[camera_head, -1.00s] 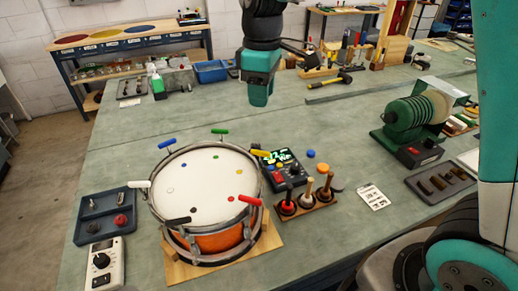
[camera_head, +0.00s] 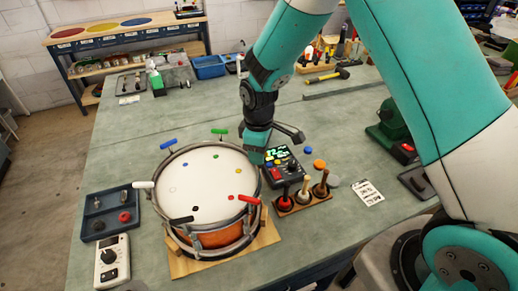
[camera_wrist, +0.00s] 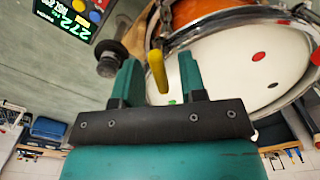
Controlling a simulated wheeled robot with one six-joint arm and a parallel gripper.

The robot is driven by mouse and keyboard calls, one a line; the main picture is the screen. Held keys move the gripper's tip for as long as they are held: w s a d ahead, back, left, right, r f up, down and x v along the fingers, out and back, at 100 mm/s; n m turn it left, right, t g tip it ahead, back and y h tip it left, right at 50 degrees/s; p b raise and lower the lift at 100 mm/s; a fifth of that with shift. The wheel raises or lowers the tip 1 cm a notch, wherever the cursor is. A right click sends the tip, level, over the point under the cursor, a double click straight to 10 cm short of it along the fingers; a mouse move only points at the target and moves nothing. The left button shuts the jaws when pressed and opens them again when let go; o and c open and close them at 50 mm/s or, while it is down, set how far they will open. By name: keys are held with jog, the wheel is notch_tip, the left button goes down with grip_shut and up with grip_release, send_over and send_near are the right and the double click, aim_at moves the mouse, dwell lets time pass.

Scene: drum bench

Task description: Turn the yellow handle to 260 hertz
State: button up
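The yellow handle (camera_wrist: 157,72) stands at the drum's rim and shows between the two teal fingers of my gripper (camera_wrist: 158,80) in the wrist view. My gripper is open, with a gap on both sides of the handle. In the head view my gripper (camera_head: 257,154) is over the right rear rim of the drum (camera_head: 207,185) and hides the yellow handle. Green, blue, white, black and red handles stand around the rim. The tuner's green display (camera_wrist: 68,15) seems to read about 272; it also shows in the head view (camera_head: 278,154), too small to read surely.
A wooden rack with upright mallets (camera_head: 304,198) stands close to the right of the drum. A dark tray (camera_head: 108,212) and a white meter (camera_head: 111,262) lie to the left. A printed card (camera_head: 367,193) lies right of the rack. The bench behind the drum is mostly clear.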

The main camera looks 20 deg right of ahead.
jog(key=shift+f, duration=0.3)
grip_shut()
jog(key=m+b, duration=0.1)
jog(key=m, duration=0.2)
jog(key=shift+m+b, duration=0.45)
jog(key=shift+m, duration=1.25)
jog(key=shift+r, duration=0.1)
